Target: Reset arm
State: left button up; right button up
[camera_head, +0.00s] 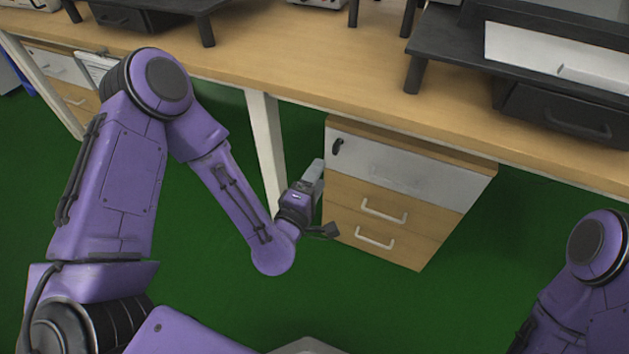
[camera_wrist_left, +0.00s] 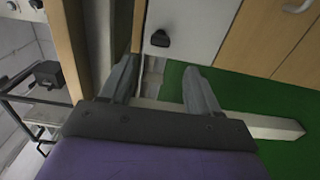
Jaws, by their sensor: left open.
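My left arm is purple and comes in from the left in the head view. Its gripper (camera_head: 314,178) is raised in front of the table, close to the left side of the drawer cabinet (camera_head: 414,178). In the left wrist view the two grey fingers of my left gripper (camera_wrist_left: 160,84) stand apart with nothing between them. The cabinet also shows beyond the fingers in that view (camera_wrist_left: 190,25). Part of my right arm is at the right edge of the head view; its gripper is out of the frame.
A long wooden table (camera_head: 335,62) runs across the back, with a pale leg (camera_head: 266,150) behind my left forearm. Black stands (camera_head: 455,40) sit on it. Another drawer unit (camera_head: 62,75) is at the far left. The green floor (camera_head: 375,310) in front is clear.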

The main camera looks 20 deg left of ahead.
pick_arm(q)
jog(key=shift+s, duration=0.8)
jog(key=s+a+f+m+g, duration=0.2)
jog(key=s+f+m+g, duration=0.25)
jog(key=f, duration=0.35)
jog(key=s+a+f+m+g, duration=0.2)
jog(key=s+f+m+g, duration=0.25)
jog(key=f, duration=0.35)
jog(key=s+a+f+m+g+y, duration=0.1)
jog(key=s+a+f+g+y, duration=0.2)
jog(key=s, duration=0.5)
jog(key=s+a+f+m+g+y, duration=0.1)
jog(key=s+a+f+g, duration=0.1)
jog(key=s+a+f, duration=0.4)
notch_tip(320, 180, up, 23)
jog(key=s+p, duration=0.2)
jog(key=p, duration=2)
jog(key=shift+s+d+r+g, duration=0.15)
jog(key=shift+s+d+g, duration=0.15)
jog(key=shift+g, duration=0.1)
